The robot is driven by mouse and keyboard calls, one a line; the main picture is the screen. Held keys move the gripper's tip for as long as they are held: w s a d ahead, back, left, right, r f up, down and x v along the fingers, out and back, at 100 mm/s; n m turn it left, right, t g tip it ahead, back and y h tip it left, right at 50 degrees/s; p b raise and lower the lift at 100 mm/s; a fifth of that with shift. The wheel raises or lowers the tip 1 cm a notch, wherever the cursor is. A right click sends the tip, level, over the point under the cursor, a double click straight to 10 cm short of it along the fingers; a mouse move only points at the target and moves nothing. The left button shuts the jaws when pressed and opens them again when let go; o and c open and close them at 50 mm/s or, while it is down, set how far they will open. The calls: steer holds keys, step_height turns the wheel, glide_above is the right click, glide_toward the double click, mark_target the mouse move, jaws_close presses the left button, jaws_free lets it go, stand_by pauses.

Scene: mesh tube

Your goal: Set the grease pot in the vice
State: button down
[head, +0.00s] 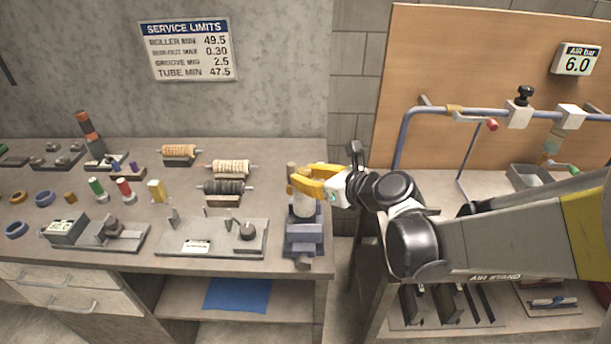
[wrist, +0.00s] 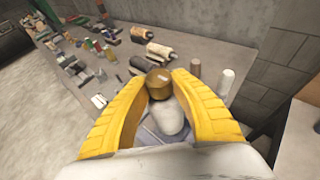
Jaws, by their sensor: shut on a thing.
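The grease pot, a small white pot (head: 303,208), is at my gripper above the blue-grey vice (head: 304,240) at the right front of the bench. In the wrist view, a rounded white body (wrist: 168,118) and a brown-gold knob (wrist: 158,83) show between the yellow fingers. My gripper (head: 318,182) reaches in from the right and is shut on the pot; the fingers also show in the wrist view (wrist: 160,100). The pot's lower end is close over the vice jaws. I cannot tell whether it touches or sits between them. The vice is mostly hidden in the wrist view.
A brown post (head: 291,172) stands just behind the vice. Left of the vice is a grey fixture plate (head: 212,238); rollers (head: 223,188) lie behind it. A gap separates the bench from the air stand (head: 490,278) on the right.

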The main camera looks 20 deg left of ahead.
steer(key=shift+f+b, duration=2.35)
steer(key=shift+f, duration=0.35)
stand_by(1.7)
steer(key=c, duration=1.1)
jaws_free()
steer(key=shift+c, duration=0.2)
steer(key=v, duration=1.2)
steer(key=s+d+f+n+h, duration=0.1)
steer(key=s+d+n+h, duration=0.4)
steer(key=d+n, duration=0.7)
steer(key=s+d+f+n+h, duration=0.1)
steer(key=s+d+n+h, duration=0.5)
steer(key=s+d+n, duration=0.3)
steer(key=d+n, duration=0.3)
steer(key=shift+d+f+h, duration=0.3)
steer(key=shift+d+f, duration=0.05)
steer(key=shift+f, duration=0.05)
